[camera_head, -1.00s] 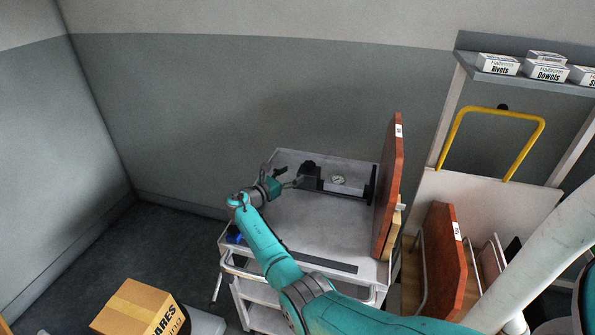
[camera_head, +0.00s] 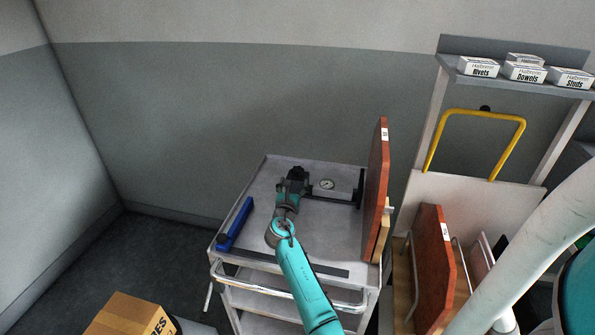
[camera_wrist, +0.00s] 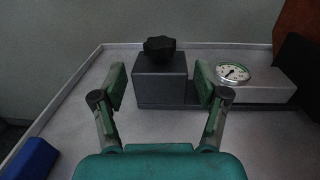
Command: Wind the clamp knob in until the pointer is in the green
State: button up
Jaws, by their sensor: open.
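The clamp knob (camera_wrist: 159,48) is black and lobed and sits on top of a dark block (camera_wrist: 161,82) in the wrist view. The round white gauge (camera_wrist: 233,73) is to the right of the block; its dark pointer shows, but it is too small to tell whether it lies in a green zone. The gauge also shows in the head view (camera_head: 327,184). My gripper (camera_wrist: 158,80) is open, its two fingers apart to the left and right in front of the block, with nothing between the pads. In the head view it hides part of the block.
The clamp stands on a grey trolley top (camera_head: 255,205). A blue bar-shaped object (camera_head: 234,224) lies at its left edge. A tall red-brown panel (camera_head: 377,190) stands at its right side. The front of the trolley top is mostly clear.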

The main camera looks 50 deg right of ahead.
aim_at(296, 173)
jog(key=x, duration=0.8)
jog(key=shift+w+d, duration=0.15)
jog(key=shift+d, duration=0.05)
jog(key=c, duration=1.2)
